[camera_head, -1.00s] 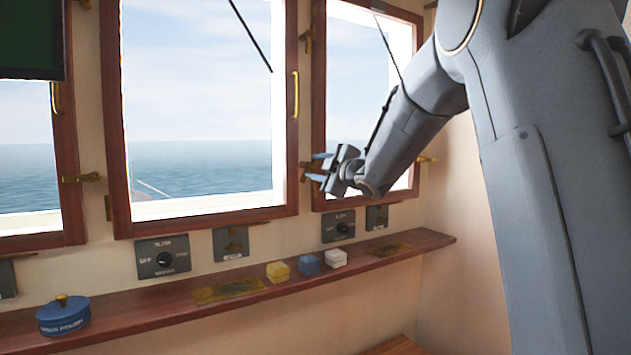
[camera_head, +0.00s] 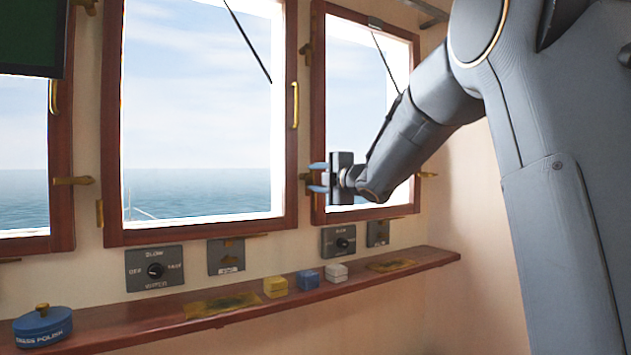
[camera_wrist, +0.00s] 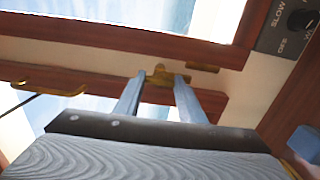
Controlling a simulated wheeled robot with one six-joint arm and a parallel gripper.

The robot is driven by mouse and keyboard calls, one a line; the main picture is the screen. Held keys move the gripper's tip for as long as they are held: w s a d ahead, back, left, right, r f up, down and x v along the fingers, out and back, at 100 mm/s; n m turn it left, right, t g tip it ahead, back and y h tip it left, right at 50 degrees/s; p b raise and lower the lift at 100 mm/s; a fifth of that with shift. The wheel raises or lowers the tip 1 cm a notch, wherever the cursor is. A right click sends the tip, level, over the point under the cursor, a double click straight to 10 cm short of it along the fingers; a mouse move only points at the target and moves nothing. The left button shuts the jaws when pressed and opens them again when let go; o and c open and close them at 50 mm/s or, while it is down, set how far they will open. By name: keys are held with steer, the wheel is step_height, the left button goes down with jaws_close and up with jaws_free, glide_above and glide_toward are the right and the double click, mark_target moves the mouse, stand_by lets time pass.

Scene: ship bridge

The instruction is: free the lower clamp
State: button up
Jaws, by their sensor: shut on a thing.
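The lower clamp is a small brass piece between the middle and right windows. In the wrist view the clamp (camera_wrist: 158,79) sits between my two pale blue fingertips. My gripper (camera_head: 315,177) is at the left edge of the right window frame (camera_head: 318,120), its fingers pointing left, one above the other. It is shut on the clamp; the fingertips also show in the wrist view (camera_wrist: 160,77). In the head view the fingers largely hide the clamp. The upper clamp (camera_head: 305,48) is higher on the same strip of wall.
A brass handle (camera_head: 295,105) is on the middle window frame. Below are a dial panel (camera_head: 338,241) and a wooden shelf (camera_head: 130,328) with a yellow box (camera_head: 276,287), a blue box (camera_head: 308,281), a white box (camera_head: 337,273) and a blue polish tin (camera_head: 43,326).

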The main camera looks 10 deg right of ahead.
steer(key=o, duration=1)
steer(key=shift+o, duration=0.2)
steer(key=v, duration=0.8)
steer(key=shift+w, duration=0.1)
